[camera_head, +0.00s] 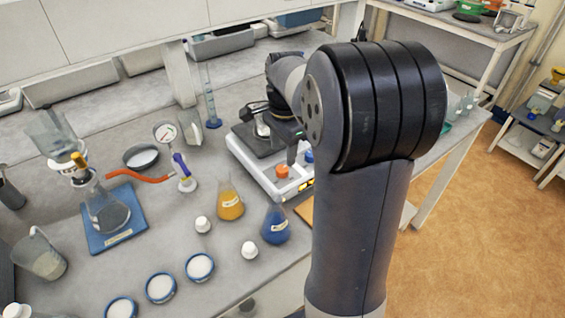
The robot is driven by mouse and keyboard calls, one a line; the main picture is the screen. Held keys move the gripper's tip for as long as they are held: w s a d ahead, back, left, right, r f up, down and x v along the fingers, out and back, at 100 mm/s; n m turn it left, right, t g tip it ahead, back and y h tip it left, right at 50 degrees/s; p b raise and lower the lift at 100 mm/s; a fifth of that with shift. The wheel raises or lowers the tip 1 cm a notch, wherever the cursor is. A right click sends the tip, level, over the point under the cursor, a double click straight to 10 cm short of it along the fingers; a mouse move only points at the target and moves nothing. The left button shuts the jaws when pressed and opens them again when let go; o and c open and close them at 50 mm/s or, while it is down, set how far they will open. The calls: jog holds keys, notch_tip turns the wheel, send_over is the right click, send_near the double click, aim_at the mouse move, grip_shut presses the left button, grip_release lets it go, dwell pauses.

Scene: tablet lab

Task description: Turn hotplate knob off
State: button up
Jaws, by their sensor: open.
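The white hotplate (248,159) with a dark top stands on the bench near the centre. Its front panel carries an orange knob (282,171) and a blue knob (308,157). A small glass vessel (262,128) appears to stand on the dark top, partly hidden by my arm. I cannot tell whether a finger touches a knob.
An orange flask (230,202) and a blue flask (275,227) stand in front of the hotplate, with small white-capped bottles (203,225) nearby. A tall cylinder (211,105) stands behind left. A gauge with a red hose (138,176) and a flask on a blue base (112,230) are left.

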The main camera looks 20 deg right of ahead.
aim_at(282, 168)
notch_tip(282, 168, down, 6)
jog(key=shift+w+f, duration=0.1)
jog(key=shift+c, duration=0.2)
jog(key=c, duration=0.9)
